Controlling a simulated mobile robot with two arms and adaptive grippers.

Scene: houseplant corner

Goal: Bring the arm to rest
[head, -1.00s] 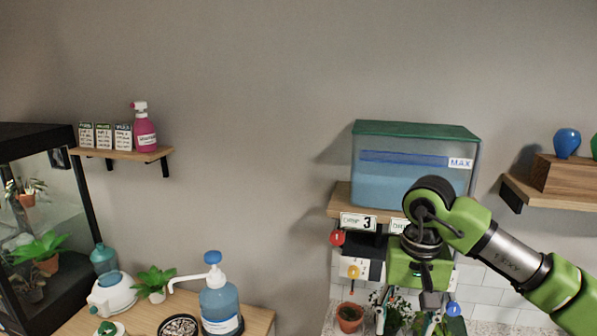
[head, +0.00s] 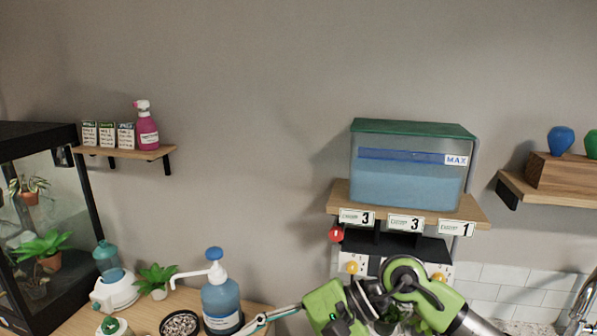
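My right arm comes in from the lower right. Its green wrist and gripper (head: 272,318) are low in the picture, in front of the wall between the pump bottle and the drip station. A slim pale finger points left toward the base of the blue pump bottle (head: 221,300); I cannot tell whether it touches. The other finger is not clear and the bottom edge cuts off part of the hand, so its opening cannot be read. My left gripper is not in view.
A water tank (head: 410,185) marked MAX stands on a wooden shelf with numbered cards, above red and yellow knobs. The wooden table (head: 75,320) holds a white-and-blue device (head: 113,290), a small plant (head: 155,279) and a dark dish (head: 180,324). A glass terrarium stands far left.

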